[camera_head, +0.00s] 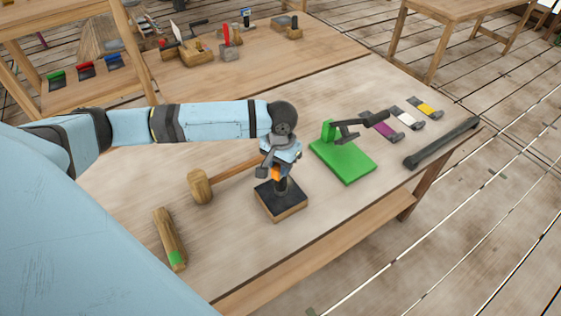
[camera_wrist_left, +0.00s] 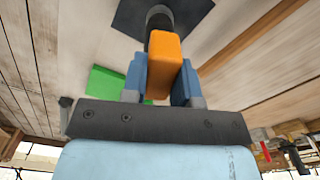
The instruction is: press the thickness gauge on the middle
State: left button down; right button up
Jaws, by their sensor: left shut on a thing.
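My left gripper (camera_head: 275,172) is shut on an orange block-shaped piece, which also shows between the blue fingers in the left wrist view (camera_wrist_left: 163,66). In the head view the orange piece (camera_head: 276,174) is just above a short dark post (camera_head: 281,186). The post stands on a square wooden block with a dark top (camera_head: 288,203). The post also shows in the left wrist view (camera_wrist_left: 159,17), partly hidden behind the orange piece. I cannot tell whether piece and post touch. Nothing in view is clearly recognisable as the thickness gauge. My right gripper is not in view.
A green stand with a dark arm (camera_head: 345,163) is right of the block. Purple (camera_head: 385,130), white (camera_head: 407,119) and yellow (camera_head: 427,107) pieces and a dark bar (camera_head: 441,143) lie beyond. A mallet (camera_head: 201,186) and green-banded wooden stick (camera_head: 169,238) lie left.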

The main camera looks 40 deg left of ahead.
pick_arm(q)
jog(key=shift+f, duration=0.5)
jog(key=shift+p, duration=0.7)
dwell(2.1)
jog(key=shift+s+f, duration=0.1)
dwell(0.4)
notch_tip(320, 180, up, 5)
jog(key=p, duration=0.6)
dwell(0.6)
